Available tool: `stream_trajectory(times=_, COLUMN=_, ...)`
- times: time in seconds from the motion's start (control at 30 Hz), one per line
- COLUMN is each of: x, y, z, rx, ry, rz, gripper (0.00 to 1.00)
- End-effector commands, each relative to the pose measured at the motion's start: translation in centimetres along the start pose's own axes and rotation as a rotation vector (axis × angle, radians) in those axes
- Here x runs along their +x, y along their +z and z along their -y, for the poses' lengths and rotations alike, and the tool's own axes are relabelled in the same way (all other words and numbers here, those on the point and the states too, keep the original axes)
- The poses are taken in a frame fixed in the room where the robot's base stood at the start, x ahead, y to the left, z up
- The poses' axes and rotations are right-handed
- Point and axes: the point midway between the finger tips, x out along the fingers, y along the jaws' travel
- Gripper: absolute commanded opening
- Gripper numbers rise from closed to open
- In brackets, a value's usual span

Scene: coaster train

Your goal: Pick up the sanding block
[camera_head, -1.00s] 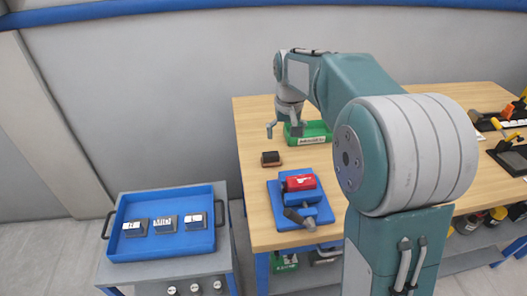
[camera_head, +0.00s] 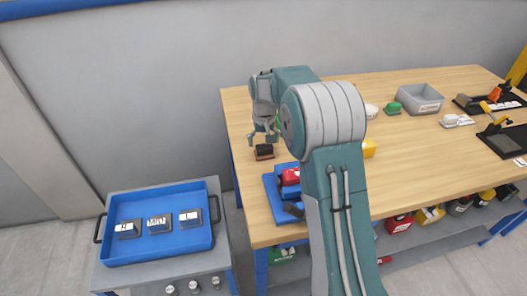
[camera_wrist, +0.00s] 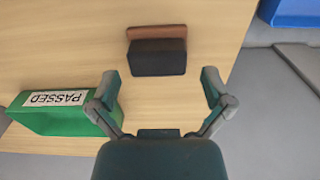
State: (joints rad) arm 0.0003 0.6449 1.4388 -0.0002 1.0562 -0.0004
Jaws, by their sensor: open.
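The sanding block (camera_head: 264,152) is a small dark block with a brown strip along one side. It lies on the wooden workbench (camera_head: 400,150) near its left edge. In the wrist view the sanding block (camera_wrist: 158,55) lies beyond the fingertips, roughly centred between them. My gripper (camera_head: 265,138) is just above it in the head view, pointing down. The wrist view shows my gripper (camera_wrist: 158,80) with its two fingers spread wide and nothing between them. The fingers appear apart from the block.
A green bin labelled PASSED (camera_wrist: 65,112) is beside my left finger. A blue vise (camera_head: 278,192) holding a red piece (camera_head: 290,177) stands nearer on the bench. A blue tray (camera_head: 160,252) with labelled blocks sits on a cart at left. A grey bin (camera_head: 420,98) is farther right.

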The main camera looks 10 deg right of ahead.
Motion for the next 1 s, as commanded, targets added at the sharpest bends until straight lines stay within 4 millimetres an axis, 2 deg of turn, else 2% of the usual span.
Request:
stream_trajectory(times=0.03, x=1.1, y=0.0, z=0.0, rx=0.0, ry=0.0, rz=0.006, gripper=1.0)
stream_trajectory(times=0.2, x=3.3, y=-0.1, z=0.0, rx=0.0, ry=-0.001, rz=0.003, gripper=1.0)
stream_trajectory(times=0.5, x=3.8, y=-0.1, z=0.0, rx=0.0, ry=0.0, rz=0.001, gripper=1.0)
stream_trajectory(times=0.57, x=3.8, y=-0.1, z=0.0, rx=0.0, ry=0.0, rz=0.001, gripper=0.73)
stream_trajectory(times=0.6, x=3.8, y=-0.1, z=0.0, rx=0.0, ry=0.0, rz=0.001, gripper=0.55)
stream_trajectory(times=0.67, x=3.8, y=-0.1, z=0.0, rx=0.0, ry=0.0, rz=0.002, gripper=0.31)
stream_trajectory(times=1.0, x=4.0, y=-0.1, z=0.1, rx=0.0, ry=-0.001, rz=0.006, gripper=0.31)
